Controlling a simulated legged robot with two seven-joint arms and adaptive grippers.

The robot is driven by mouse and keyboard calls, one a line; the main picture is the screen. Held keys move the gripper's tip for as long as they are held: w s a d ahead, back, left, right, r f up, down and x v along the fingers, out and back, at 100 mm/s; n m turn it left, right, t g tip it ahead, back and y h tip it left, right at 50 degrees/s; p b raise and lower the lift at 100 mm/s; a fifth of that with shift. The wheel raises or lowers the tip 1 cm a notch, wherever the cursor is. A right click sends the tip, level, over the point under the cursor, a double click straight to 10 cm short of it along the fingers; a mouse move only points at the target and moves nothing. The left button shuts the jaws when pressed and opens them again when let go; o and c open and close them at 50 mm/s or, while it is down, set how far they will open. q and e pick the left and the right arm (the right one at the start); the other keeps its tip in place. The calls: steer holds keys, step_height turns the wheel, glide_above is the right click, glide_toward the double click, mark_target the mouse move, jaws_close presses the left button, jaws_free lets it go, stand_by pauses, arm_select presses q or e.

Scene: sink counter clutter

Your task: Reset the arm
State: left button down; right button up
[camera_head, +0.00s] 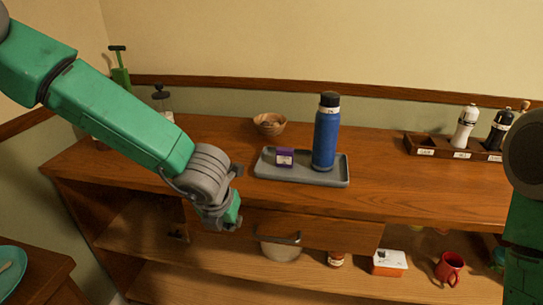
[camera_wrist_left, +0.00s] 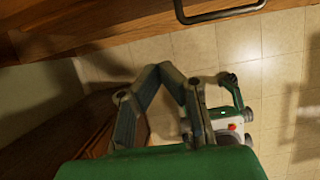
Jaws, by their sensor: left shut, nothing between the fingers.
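My left arm comes in from the left in the head view, and its gripper (camera_head: 222,215) hangs in front of the wooden counter's front edge. In the left wrist view the fingers of my left gripper (camera_wrist_left: 155,72) are shut with nothing between them. The gripper touches no object that I can see. On my right side only part of my right arm (camera_head: 525,215) shows at the right edge; its gripper is out of view.
The counter (camera_head: 390,195) bears a grey tray (camera_head: 300,178) with a blue bottle (camera_head: 326,138) and purple box (camera_head: 285,158), a wooden bowl (camera_head: 269,123) and a rack (camera_head: 425,145) with two mills. A drawer handle (camera_wrist_left: 220,14) is near the left gripper. A red mug (camera_head: 449,268) stands on the shelf below.

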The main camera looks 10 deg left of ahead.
arm_select(q)
steer(key=s+a+f+m+y, duration=0.1)
steer(key=s+a+f+m, duration=0.2)
steer(key=s+f+m, duration=0.6)
steer(key=s+a+f+m, duration=0.4)
steer(key=s+f+m, duration=0.2)
steer(key=m, duration=0.6)
steer(key=s+a+f+m+g, duration=0.1)
steer(key=s+m, duration=0.6)
steer(key=s+a+f+m+g, duration=0.2)
steer(key=s+m, duration=0.5)
steer(key=m, duration=0.1)
steer(key=shift+s+f+g+h, duration=0.3)
steer(key=shift+h, duration=0.1)
steer(key=shift+a, duration=0.25)
steer(key=shift+d, duration=0.1)
